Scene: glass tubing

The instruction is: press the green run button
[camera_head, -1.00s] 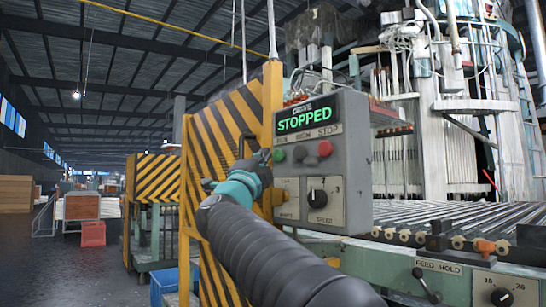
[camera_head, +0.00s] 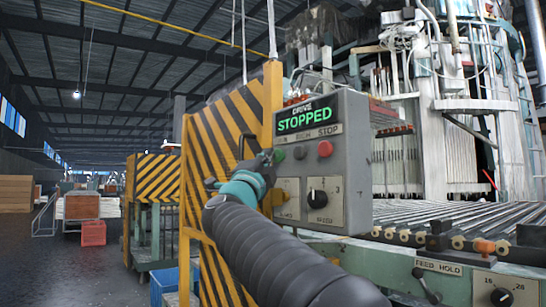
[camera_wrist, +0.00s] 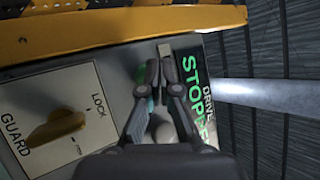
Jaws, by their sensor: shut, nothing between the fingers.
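The green run button (camera_head: 279,155) is at the left of the button row on the grey control box (camera_head: 352,150). My gripper (camera_head: 266,158) is just left of it, close to the box face. In the wrist view the green button (camera_wrist: 141,75) shows partly behind one finger of my gripper (camera_wrist: 162,62). The fingers are shut and hold nothing. I cannot tell whether they touch the box. The display (camera_head: 305,119) reads STOPPED in green letters.
A dark button (camera_head: 300,152) and a red stop button (camera_head: 325,149) sit right of the green one. Below are a speed knob (camera_head: 317,199) and a yellow guard switch (camera_wrist: 55,128). A striped yellow guard panel (camera_head: 225,135) stands close on the left.

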